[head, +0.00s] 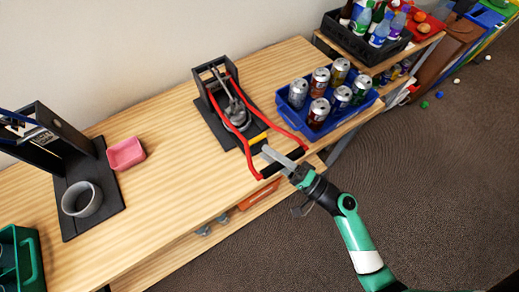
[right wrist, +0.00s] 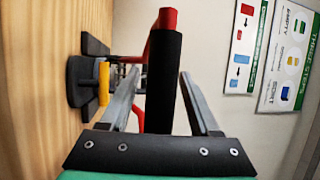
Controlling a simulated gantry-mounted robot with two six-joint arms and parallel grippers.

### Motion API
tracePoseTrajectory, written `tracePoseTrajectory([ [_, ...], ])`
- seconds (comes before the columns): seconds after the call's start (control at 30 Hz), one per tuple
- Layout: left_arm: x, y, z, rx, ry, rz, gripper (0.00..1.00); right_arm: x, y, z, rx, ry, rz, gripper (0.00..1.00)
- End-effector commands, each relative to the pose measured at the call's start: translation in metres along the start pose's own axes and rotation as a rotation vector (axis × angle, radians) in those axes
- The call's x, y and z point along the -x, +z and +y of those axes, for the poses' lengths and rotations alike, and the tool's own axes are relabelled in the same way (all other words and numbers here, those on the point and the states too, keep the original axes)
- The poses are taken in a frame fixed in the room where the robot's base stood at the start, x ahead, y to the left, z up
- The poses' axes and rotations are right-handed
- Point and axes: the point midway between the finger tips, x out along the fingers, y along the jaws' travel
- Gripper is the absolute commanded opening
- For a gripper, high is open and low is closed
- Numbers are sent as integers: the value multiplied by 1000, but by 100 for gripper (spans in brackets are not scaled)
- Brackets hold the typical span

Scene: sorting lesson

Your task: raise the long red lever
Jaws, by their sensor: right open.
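The long red lever (head: 249,157) is a U-shaped frame on a dark can crusher (head: 236,112). Its two red arms slope down toward the table's front edge and end in a black grip bar (head: 270,170). My right gripper (head: 283,157) is at that bar with its jaws open. In the right wrist view the black grip bar (right wrist: 164,90) with a red end stands between the two grey fingers of the gripper (right wrist: 160,78), with gaps on both sides. My left gripper is out of view.
A blue crate of cans (head: 291,116) stands just right of the lever.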

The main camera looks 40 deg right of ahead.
Motion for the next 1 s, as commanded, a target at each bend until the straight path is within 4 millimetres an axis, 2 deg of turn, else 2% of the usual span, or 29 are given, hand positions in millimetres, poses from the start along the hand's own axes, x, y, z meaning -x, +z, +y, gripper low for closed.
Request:
tracePoseTrajectory([
  [0.2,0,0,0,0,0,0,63,0,0,0,0,0,0,63],
  [0.23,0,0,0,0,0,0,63,0,0,0,0,0,0,59],
  [0.57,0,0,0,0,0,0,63,0,0,0,0,-1,0,0],
  [1.0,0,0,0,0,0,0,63,0,0,0,0,-1,0,0],
])
